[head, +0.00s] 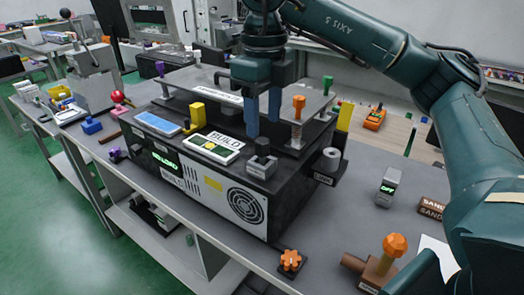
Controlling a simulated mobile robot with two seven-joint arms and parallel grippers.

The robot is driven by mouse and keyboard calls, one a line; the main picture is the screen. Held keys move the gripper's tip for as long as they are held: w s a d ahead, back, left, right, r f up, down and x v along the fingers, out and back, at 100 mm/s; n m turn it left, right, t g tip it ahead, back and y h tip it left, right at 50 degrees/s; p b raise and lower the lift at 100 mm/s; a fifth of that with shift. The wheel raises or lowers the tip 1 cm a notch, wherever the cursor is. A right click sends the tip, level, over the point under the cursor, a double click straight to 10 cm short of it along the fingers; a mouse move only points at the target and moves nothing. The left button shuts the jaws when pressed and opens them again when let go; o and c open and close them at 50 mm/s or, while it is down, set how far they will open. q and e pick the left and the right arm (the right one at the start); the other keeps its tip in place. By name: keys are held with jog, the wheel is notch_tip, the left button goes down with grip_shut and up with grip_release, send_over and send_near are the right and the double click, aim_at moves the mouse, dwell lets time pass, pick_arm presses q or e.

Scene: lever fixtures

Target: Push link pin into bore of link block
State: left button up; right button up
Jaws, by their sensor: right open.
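My right gripper (263,112) points straight down over the top of the black machine (215,185). Its two blue fingers are apart with nothing between them. A small grey block with a dark knob (262,160) stands on the machine's front right, just below the fingers. At the machine's right corner, a dark bracket (325,179) bears a small label that is hard to read. A grey cylinder with a round end face (331,154) sits at this bracket. I cannot tell for certain which parts are the link pin and link block. My left gripper is out of view.
A raised grey plate (215,79) stands on posts behind my fingers. An orange-topped post (298,107), yellow post (345,116) and yellow lever (197,115) stand nearby. An orange knob fixture (394,247) is at front right. The bench between them is mostly clear.

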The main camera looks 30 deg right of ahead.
aim_at(264, 140)
jog(key=shift+f+p, duration=0.4)
jog(key=shift+f, duration=2.4)
jog(key=shift+c, duration=0.2)
jog(key=c, duration=1)
